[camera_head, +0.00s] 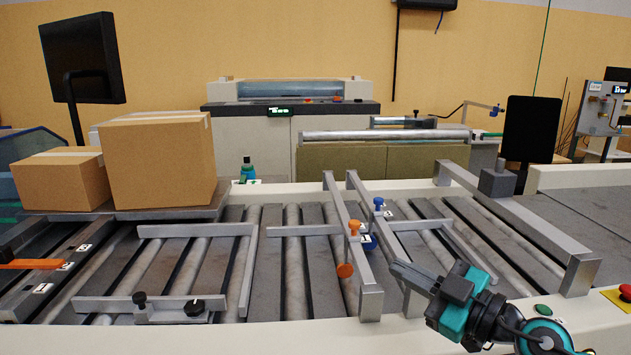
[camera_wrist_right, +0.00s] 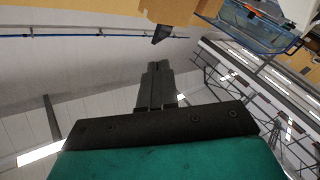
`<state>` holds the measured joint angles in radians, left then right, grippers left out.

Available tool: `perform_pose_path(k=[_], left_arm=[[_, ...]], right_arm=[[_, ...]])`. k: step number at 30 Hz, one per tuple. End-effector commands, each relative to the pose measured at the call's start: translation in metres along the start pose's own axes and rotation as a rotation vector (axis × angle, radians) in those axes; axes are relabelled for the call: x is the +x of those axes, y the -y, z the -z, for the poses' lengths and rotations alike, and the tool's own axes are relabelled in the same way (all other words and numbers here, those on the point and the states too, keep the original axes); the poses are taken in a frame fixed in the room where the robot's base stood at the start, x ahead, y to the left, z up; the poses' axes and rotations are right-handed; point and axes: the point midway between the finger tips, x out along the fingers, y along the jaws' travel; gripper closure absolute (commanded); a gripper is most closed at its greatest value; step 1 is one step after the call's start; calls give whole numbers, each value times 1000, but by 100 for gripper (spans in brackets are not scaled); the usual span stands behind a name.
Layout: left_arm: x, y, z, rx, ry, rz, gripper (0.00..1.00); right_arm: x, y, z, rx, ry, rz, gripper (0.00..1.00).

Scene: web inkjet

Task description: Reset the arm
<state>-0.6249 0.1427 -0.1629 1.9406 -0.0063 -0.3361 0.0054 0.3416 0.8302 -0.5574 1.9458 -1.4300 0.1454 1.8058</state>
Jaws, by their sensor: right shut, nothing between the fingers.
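My right gripper (camera_head: 404,274) comes in from the lower right in the head view, over the front part of the roller conveyor (camera_head: 290,260). Its fingers point left and slightly up, they are closed together and hold nothing. In the right wrist view the fingers (camera_wrist_right: 156,85) show as a closed dark pair, with wall, ceiling and boxes behind them. The teal and black right wrist is over the front rail near a green button (camera_head: 543,310). My left gripper is not in either view.
Two cardboard boxes (camera_head: 157,165) stand on a plate at the left. Metal guide bars with orange (camera_head: 345,270) and blue knobs cross the conveyor beside my right gripper. A dark monitor (camera_head: 531,128) and a grey bracket (camera_head: 515,210) stand to its right. A red button (camera_head: 626,292) is at the right edge.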

Motion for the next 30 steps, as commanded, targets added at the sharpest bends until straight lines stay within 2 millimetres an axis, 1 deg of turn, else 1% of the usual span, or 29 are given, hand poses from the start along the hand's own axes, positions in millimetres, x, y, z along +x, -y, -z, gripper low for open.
perform_pose_path(k=[1, 2, 3, 5, 6, 8, 9, 11, 12, 14, 15, 17, 18, 21, 23, 24, 26, 30], left_arm=[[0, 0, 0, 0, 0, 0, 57], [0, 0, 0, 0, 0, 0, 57], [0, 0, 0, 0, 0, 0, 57], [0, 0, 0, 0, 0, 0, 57], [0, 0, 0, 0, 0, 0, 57], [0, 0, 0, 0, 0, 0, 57], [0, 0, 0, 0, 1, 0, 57], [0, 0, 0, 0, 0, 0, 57], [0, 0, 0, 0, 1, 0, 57], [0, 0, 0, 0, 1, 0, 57], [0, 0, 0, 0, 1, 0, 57], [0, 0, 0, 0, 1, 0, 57], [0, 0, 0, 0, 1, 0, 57], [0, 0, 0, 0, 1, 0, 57], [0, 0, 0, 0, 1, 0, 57], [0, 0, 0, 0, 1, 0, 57], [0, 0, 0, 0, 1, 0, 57], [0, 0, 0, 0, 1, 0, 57]], right_arm=[[-2, 3, 12, 51, -59, -102, 100], [-4, 1, 16, 74, -78, -170, 100], [-10, -4, 18, 106, -88, -265, 100], [-22, -10, 15, 158, -64, -404, 100], [-32, -13, 7, 196, -25, -495, 100], [-50, -14, -9, 254, 67, -615, 100], [-64, -11, -23, 294, 150, -682, 100], [-86, -1, -46, 356, 297, -758, 100], [-102, 11, -62, 398, 408, -788, 100], [-126, 33, -84, 460, 583, -803, 100], [-141, 50, -96, 495, 693, -791, 100], [-161, 75, -109, 544, 839, -754, 100], [-172, 92, -115, 571, 923, -719, 100], [-196, 128, -121, 628, 1087, -621, 100], [-207, 148, -122, 658, 1165, -557, 100], [-214, 161, -122, 676, 1211, -512, 100], [-225, 178, -120, 702, 1273, -444, 100], [-246, 217, -110, 757, 1385, -274, 100]])
